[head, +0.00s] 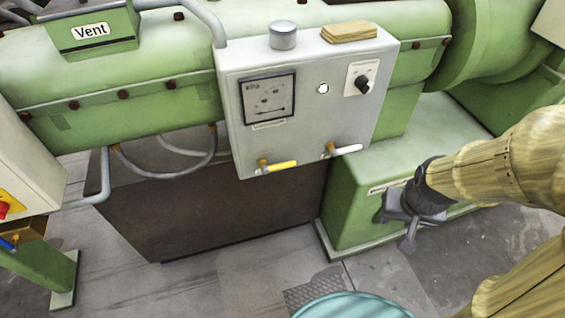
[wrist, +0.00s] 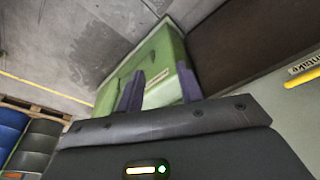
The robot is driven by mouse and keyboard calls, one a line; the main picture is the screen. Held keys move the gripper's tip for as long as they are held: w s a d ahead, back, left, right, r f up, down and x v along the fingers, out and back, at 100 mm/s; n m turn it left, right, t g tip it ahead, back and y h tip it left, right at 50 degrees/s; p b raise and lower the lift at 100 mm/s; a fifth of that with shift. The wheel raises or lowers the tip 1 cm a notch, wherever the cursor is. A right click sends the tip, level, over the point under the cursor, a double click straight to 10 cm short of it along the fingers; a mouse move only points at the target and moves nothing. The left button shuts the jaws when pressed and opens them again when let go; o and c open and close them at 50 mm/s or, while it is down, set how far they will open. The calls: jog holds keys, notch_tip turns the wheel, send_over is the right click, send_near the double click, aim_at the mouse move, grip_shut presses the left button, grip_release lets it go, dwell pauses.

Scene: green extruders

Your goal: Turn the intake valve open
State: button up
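The intake valve has a yellow handle (head: 282,167) on the lower front of a grey control box (head: 310,135). The handle points sideways to the right from its brass fitting. In the wrist view the yellow handle (wrist: 302,80) shows at the right edge, beside a partly cut-off label (wrist: 305,62) that seems to read "Intake". My gripper (head: 397,228) is to the right of and below the box, apart from the valve. In the wrist view its two fingers (wrist: 160,90) stand apart with nothing between them.
A second valve with a white handle (head: 347,150) is right of the yellow one. The box carries a gauge (head: 268,98) and a black knob (head: 362,84). A green base (head: 355,195) stands behind my gripper. A teal round object (head: 352,306) is at the bottom.

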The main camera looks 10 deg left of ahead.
aim_at(277, 165)
jog(key=w+a+f+n+g+y+b, duration=0.2)
jog(key=w+a+f+g+y+b, duration=0.25)
jog(key=a+f+g+y, duration=0.4)
jog(key=w+a+r+n+t+y+b, duration=0.1)
jog(key=w+a+n+t+y, duration=0.1)
jog(key=w+y, duration=0.8)
jog(key=w+a+t, duration=0.1)
jog(key=a, duration=0.1)
jog(key=shift+w+a+r, duration=0.2)
jog(key=shift+w+a, duration=0.05)
jog(key=shift+a, duration=0.05)
jog(key=s+a+p, duration=0.1)
jog(key=a, duration=0.4)
jog(key=s+a+p, duration=0.1)
jog(key=a, duration=0.5)
jog(key=s+a+r+p, duration=0.1)
jog(key=a, duration=0.5)
jog(key=shift+a+r, duration=0.1)
